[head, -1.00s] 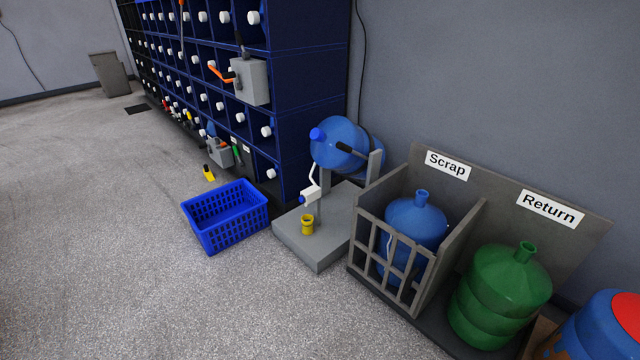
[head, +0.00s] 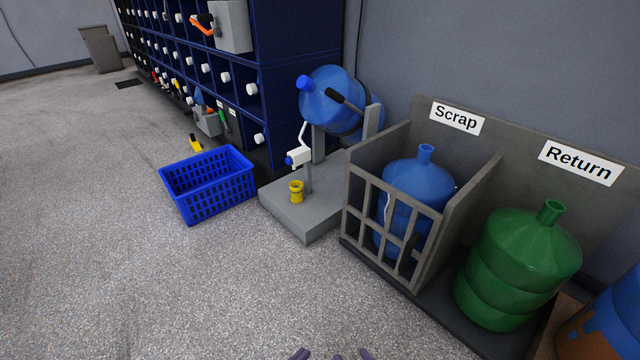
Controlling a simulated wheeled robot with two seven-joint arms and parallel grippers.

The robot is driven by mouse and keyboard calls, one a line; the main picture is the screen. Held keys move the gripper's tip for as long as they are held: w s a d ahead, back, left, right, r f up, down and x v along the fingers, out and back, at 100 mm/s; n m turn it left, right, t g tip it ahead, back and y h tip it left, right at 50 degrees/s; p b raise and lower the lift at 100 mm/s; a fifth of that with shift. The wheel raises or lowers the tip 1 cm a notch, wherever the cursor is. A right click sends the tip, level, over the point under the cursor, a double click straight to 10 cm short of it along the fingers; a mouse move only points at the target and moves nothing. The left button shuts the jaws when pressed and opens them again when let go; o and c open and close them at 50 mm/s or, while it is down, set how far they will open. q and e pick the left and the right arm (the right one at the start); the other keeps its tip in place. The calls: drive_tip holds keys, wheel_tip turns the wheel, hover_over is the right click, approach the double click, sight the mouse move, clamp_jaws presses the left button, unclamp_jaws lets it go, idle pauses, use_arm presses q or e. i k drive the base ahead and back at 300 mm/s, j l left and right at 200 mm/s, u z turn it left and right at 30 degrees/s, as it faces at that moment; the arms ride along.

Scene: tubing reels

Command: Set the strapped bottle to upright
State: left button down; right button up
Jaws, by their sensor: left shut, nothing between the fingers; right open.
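The strapped bottle (head: 338,78) is a large blue bottle lying tilted in a grey stand (head: 285,208), its blue cap (head: 304,83) pointing left. A dark strap goes around it, and a black-gripped lever (head: 342,100) lies across its front. A white crank-like part with a blue tip (head: 298,157) sits on a post below it. My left gripper (head: 300,354) shows only its tip at the bottom edge, shut and empty.
A yellow cup (head: 296,191) stands on the stand's base. A blue basket (head: 208,183) is on the floor to its left, by the dark blue rack (head: 290,60). The Scrap bay (head: 390,232) holds another blue bottle; a green bottle (head: 515,265) stands under Return. The front floor is clear.

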sight(333, 101)
drive_tip(key=i+j, duration=0.15)
drive_tip(key=i, duration=0.2)
drive_tip(key=i+j, duration=0.15)
drive_tip(key=i, duration=0.2)
drive_tip(key=i+z, duration=0.15)
drive_tip(key=z, duration=0.25)
drive_tip(key=i+j+z, duration=0.1)
drive_tip(key=z, duration=0.25)
drive_tip(key=i+j+z, duration=0.1)
drive_tip(key=z, duration=0.3)
drive_tip(key=i+j+z, duration=0.1)
drive_tip(key=j+z, duration=0.3)
drive_tip(key=l, duration=0.1)
